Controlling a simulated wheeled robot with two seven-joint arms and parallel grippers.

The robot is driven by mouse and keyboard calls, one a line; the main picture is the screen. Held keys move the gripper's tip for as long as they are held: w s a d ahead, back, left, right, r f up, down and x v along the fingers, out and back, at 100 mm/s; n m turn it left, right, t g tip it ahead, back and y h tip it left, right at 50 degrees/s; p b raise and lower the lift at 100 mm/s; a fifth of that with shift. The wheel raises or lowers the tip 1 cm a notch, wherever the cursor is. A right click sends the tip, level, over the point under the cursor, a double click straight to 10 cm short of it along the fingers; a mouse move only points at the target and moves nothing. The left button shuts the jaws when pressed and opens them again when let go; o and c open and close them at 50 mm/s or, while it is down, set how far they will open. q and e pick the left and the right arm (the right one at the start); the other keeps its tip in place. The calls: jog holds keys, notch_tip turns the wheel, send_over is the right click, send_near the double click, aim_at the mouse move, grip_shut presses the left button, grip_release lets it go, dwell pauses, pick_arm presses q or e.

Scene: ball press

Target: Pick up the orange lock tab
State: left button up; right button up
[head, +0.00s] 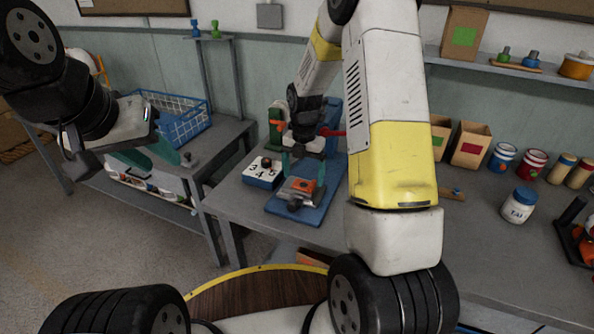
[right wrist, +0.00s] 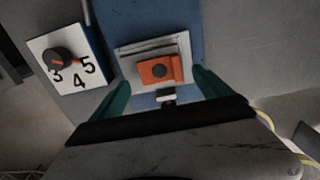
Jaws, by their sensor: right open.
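The orange lock tab (right wrist: 153,71) sits on a pale metal block (right wrist: 126,55) in the right wrist view, with a dark round spot on it. It also shows in the head view (head: 303,184), on the press's blue base (head: 322,205). My right gripper (right wrist: 163,80) is open and empty. Its green fingers point at the block, one on each side of the tab and apart from it. In the head view, my right gripper (head: 304,172) is just above the block. My left gripper (head: 158,154) is raised at the left, far from the tab; its opening is unclear.
A white-topped dial box (head: 263,172) with numbers stands close left of the blue base. A green and blue press frame rises behind. A blue basket (head: 178,118) is on the left bench. Jars, including a white one (head: 518,205), and boxes stand at the right.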

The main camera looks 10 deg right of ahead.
notch_tip(320, 180, down, 2)
jog(key=shift+f, duration=0.2)
jog(key=c, duration=1.4)
jog(key=shift+r, duration=0.2)
